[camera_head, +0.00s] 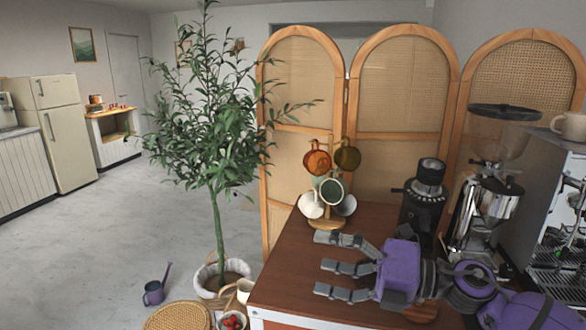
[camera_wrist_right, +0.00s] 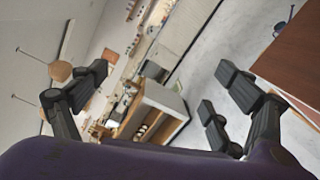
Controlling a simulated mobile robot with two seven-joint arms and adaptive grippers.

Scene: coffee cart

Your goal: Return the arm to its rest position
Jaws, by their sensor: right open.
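My right gripper (camera_head: 332,265) is open and empty, with its grey fingers spread and pointing left over the wooden cart top (camera_head: 290,265). Its purple palm and wrist reach in from the lower right. In the right wrist view the gripper (camera_wrist_right: 158,88) also shows open, with nothing between its fingers and the room beyond in the gap. My left gripper is in neither view.
A mug tree (camera_head: 327,222) with several mugs stands just behind the fingers. A dark grinder (camera_head: 424,200), a larger hopper grinder (camera_head: 490,200) and an espresso machine (camera_head: 555,205) stand close behind and right of my arm. A potted tree (camera_head: 217,240) is left of the cart.

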